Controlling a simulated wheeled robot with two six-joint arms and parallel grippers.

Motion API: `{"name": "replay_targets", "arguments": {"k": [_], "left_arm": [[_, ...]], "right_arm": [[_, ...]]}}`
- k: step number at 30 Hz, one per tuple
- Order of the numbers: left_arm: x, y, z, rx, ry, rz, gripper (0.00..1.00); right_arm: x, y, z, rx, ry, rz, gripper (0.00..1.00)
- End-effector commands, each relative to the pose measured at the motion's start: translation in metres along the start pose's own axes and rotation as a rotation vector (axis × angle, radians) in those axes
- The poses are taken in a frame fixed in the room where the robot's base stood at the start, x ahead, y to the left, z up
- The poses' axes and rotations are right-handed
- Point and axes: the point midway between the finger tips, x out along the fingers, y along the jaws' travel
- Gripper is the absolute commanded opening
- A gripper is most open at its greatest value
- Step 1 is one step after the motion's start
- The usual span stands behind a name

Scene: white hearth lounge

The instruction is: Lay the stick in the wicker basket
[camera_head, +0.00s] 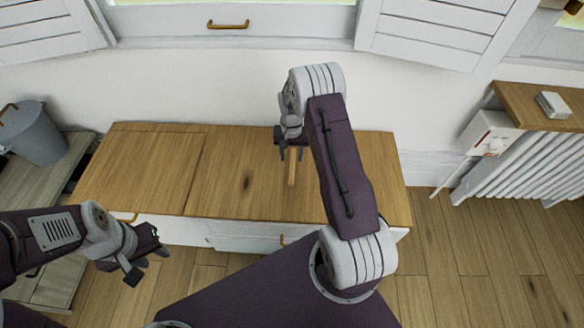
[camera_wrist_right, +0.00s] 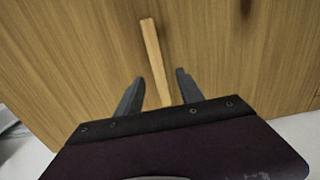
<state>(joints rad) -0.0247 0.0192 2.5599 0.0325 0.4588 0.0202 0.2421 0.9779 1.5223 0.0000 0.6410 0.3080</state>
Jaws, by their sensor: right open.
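The stick (camera_head: 291,168) is a short, pale wooden bar lying on the wooden top of the low cabinet. In the right wrist view the stick (camera_wrist_right: 151,48) runs between the two fingers and out beyond their tips. My right gripper (camera_head: 291,155) is over the far end of the stick; its open fingers (camera_wrist_right: 160,77) are on either side, with gaps between. I cannot tell its exact height above the top. My left gripper (camera_head: 147,264) is open and empty, in front of the cabinet at the left. I see no wicker basket in either view.
The cabinet top (camera_head: 235,170) is otherwise bare. A grey bucket (camera_head: 36,135) stands on a grey wooden unit at the left. A radiator (camera_head: 530,165) under a wooden shelf (camera_head: 545,105) is at the right. Open floor (camera_head: 480,260) lies at the front right.

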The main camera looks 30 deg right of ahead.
Motion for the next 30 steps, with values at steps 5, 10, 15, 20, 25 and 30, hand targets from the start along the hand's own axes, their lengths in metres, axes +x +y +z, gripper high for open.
{"name": "replay_targets", "arguments": {"k": [5, 10, 15, 20, 25, 30], "left_arm": [[0.02, 0.0, 0.002, 0.0, 0.0, 0.0, 0.36], [0.022, 0.0, 0.002, 0.0, 0.0, 0.0, 0.36], [0.021, 0.0, 0.002, 0.0, 0.0, 0.0, 0.36], [0.021, 0.0, 0.002, 0.0, 0.0, 0.0, 0.36], [0.021, 0.0, 0.002, 0.0, 0.0, 0.0, 0.36], [0.019, 0.0, 0.002, 0.0, 0.0, 0.0, 0.36]], "right_arm": [[0.036, 0.004, 0.004, 0.0, -0.004, 0.001, 0.45], [0.049, 0.003, 0.003, 0.0, -0.001, 0.0, 0.45], [0.047, 0.003, 0.003, 0.0, 0.0, 0.0, 0.33], [0.047, 0.003, 0.003, 0.0, 0.0, 0.0, 0.0], [0.047, 0.003, 0.003, 0.0, 0.0, 0.0, 0.0], [0.043, 0.003, 0.003, 0.0, 0.0, 0.0, 0.0]]}}
